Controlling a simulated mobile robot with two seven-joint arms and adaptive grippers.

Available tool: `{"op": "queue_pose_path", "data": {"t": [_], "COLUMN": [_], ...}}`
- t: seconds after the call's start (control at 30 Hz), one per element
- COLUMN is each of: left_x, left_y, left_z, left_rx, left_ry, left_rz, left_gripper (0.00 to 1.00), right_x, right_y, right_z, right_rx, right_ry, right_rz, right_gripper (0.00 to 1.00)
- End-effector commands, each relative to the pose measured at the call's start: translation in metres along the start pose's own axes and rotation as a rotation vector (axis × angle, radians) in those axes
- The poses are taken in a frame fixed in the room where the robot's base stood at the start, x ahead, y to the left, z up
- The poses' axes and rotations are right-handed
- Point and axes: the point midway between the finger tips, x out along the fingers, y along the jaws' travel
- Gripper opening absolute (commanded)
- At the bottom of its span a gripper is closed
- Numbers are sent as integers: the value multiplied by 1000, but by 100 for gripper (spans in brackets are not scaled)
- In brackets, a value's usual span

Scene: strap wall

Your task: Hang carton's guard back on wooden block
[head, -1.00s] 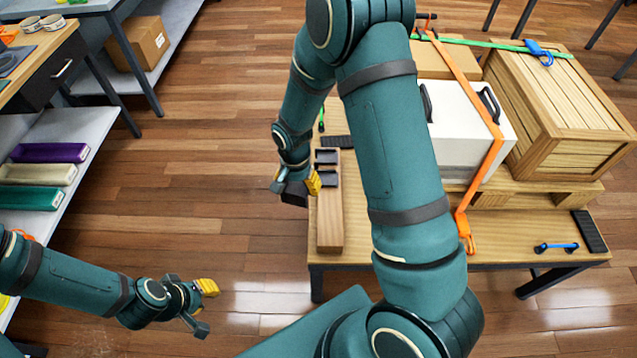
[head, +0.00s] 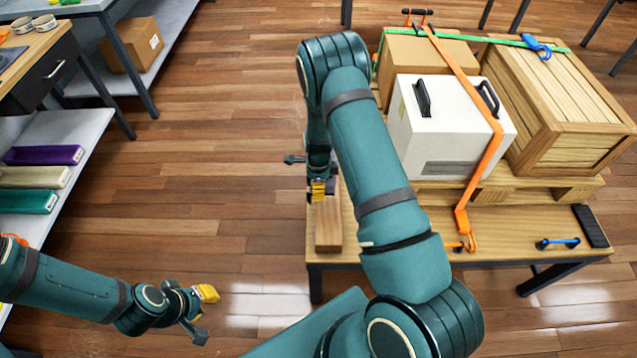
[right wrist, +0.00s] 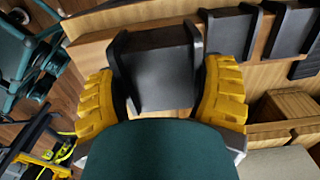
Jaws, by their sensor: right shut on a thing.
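In the right wrist view my right gripper (right wrist: 163,90) is shut on a dark grey, channel-shaped guard (right wrist: 155,65). The guard is at the wooden block (right wrist: 100,22); I cannot tell whether it rests on it. Two similar dark guards (right wrist: 232,35) (right wrist: 292,40) sit side by side along the block. In the head view the block (head: 328,228) lies on the table's left end, and my right gripper (head: 318,190) is over it; my arm hides the guards. The carton (head: 455,62) stands behind the white case. My left gripper (head: 204,312) is open and empty, well left of the table.
The white case (head: 440,120) and a wooden crate (head: 570,95) stand on a pallet (head: 540,190). An orange strap (head: 484,160) crosses the case, and a green strap (head: 490,41) runs over carton and crate. A shelf (head: 85,135) stands left. Open floor lies between.

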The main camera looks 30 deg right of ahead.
Motion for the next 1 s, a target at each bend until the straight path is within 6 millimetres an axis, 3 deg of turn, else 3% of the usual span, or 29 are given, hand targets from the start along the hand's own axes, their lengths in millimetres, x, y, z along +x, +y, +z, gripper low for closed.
{"op": "queue_pose_path", "data": {"t": [1.0], "left_x": [48], "left_y": [-18], "left_z": [2], "left_rx": [6], "left_ry": [4], "left_rz": [0], "left_gripper": [26], "right_x": [76], "right_y": [0], "right_z": [-2], "right_rx": [-2], "right_ry": [0], "right_rz": [0], "right_gripper": [36]}}
